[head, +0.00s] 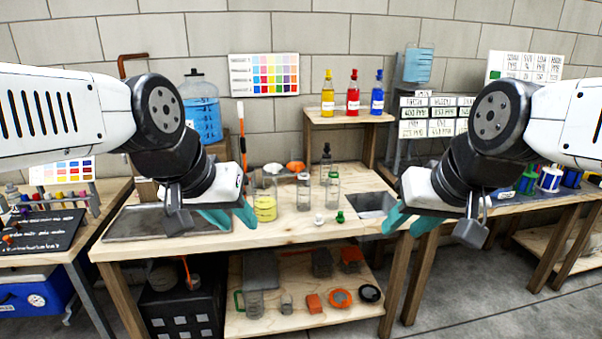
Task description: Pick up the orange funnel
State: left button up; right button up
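No orange piece is clear enough to name surely as the funnel. A small orange piece (296,166) lies at the back of the wooden table, behind the glassware. A round orange piece (340,297) with a lighter middle, perhaps a funnel, lies on the lower shelf. My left gripper (230,216) is over the left part of the table, its teal fingers apart and empty. Neither gripper touches an orange piece.
A beaker with yellow liquid (265,204) and clear cylinders (304,192) stand mid-table. White (319,219) and green (340,216) stoppers lie in front. The lower shelf (290,322) holds jars and orange items. The table's front middle is clear.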

aim_at(296, 170)
jog(key=i+l, duration=0.2)
jog(key=i, duration=0.25)
jog(key=i+l, duration=0.2)
jog(key=i, duration=0.25)
jog(key=i+l, duration=0.25)
jog(key=i, duration=0.2)
jog(key=i+l, duration=0.2)
jog(key=i, duration=0.25)
